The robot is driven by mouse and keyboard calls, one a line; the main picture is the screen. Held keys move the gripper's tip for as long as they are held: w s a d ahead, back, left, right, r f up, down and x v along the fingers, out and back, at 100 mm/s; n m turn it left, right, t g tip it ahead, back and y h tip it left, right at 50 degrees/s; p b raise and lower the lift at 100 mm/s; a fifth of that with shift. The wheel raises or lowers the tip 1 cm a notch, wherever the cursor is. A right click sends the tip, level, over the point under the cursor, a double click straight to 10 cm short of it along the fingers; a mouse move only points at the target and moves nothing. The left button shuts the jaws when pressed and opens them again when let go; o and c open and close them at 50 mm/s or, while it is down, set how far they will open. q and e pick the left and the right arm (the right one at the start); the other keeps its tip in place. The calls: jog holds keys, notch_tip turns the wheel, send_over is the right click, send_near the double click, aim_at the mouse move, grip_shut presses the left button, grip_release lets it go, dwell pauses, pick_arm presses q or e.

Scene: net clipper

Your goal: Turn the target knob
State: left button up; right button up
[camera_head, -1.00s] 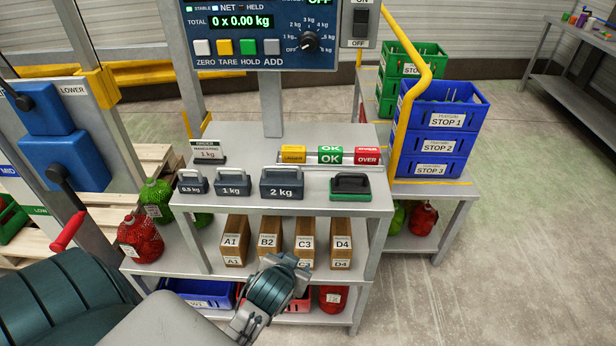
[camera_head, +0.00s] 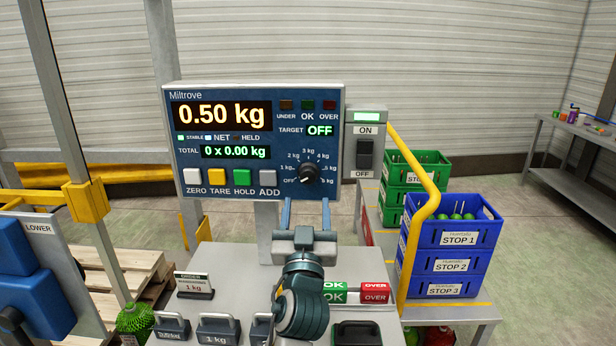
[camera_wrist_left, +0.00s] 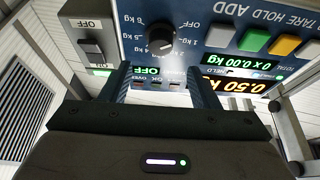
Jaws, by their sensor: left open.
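The target knob (camera_head: 310,173) is a black round dial at the lower right of the blue scale panel (camera_head: 225,95). The TARGET display (camera_head: 320,131) above it reads OFF. My left gripper (camera_head: 306,206) is open and empty, with its two blue fingers upright, just below the knob in the head view. In the left wrist view the knob (camera_wrist_left: 160,40) shows upside down, beyond the tips of the open left gripper (camera_wrist_left: 160,82) and roughly centred between them. I see no contact with the knob. My right gripper is not in view.
The main display (camera_head: 220,113) reads 0.50 kg. An ON/OFF switch box (camera_head: 366,150) stands just right of the panel. Several buttons, such as ADD (camera_head: 268,177), line its lower edge. Weights (camera_head: 218,330) sit on the bench below. A yellow rail (camera_head: 425,215) and blue crates (camera_head: 450,235) stand right.

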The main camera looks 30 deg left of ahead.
aim_at(308, 180)
pick_arm(q)
jog(key=p+x, duration=0.1)
jog(key=x, duration=0.3)
jog(key=shift+w+a+f, duration=0.1)
jog(key=shift+w, duration=0.05)
jog(key=p+x, duration=0.1)
jog(key=x, duration=0.2)
jog(key=shift+w, duration=0.1)
jog(key=shift+w+a, duration=0.15)
jog(key=shift+w, duration=0.1)
jog(key=shift+a, duration=0.1)
jog(key=shift+c, duration=0.4)
jog(key=c, duration=0.7)
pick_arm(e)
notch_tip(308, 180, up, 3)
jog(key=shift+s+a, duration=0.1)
